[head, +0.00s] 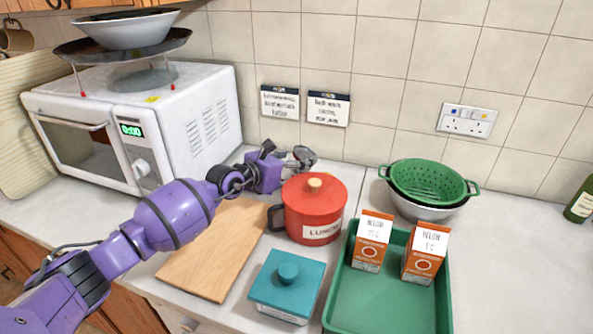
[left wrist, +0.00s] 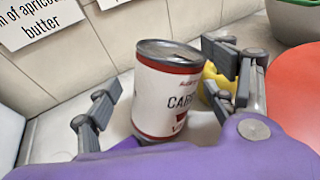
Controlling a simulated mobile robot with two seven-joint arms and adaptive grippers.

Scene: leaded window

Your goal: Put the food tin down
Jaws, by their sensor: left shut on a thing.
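The food tin (left wrist: 168,92) shows in the left wrist view as a white can with a red band, a grey metal top and a label starting "CAR". It leans slightly. My left gripper (left wrist: 165,100) has its dark fingers on either side of it and is shut on it. I cannot tell whether its base touches the counter. In the head view my left gripper (head: 284,158) is behind the red pot, near the back wall, and the tin is hidden or too small to make out. My right gripper is not in view.
A red pot (head: 315,208) stands just in front of the gripper. A yellow object (left wrist: 210,88) is behind the tin. A wooden board (head: 215,250), teal box (head: 288,285), green tray (head: 385,305) with two cartons, colander (head: 428,180) and microwave (head: 205,130) surround it.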

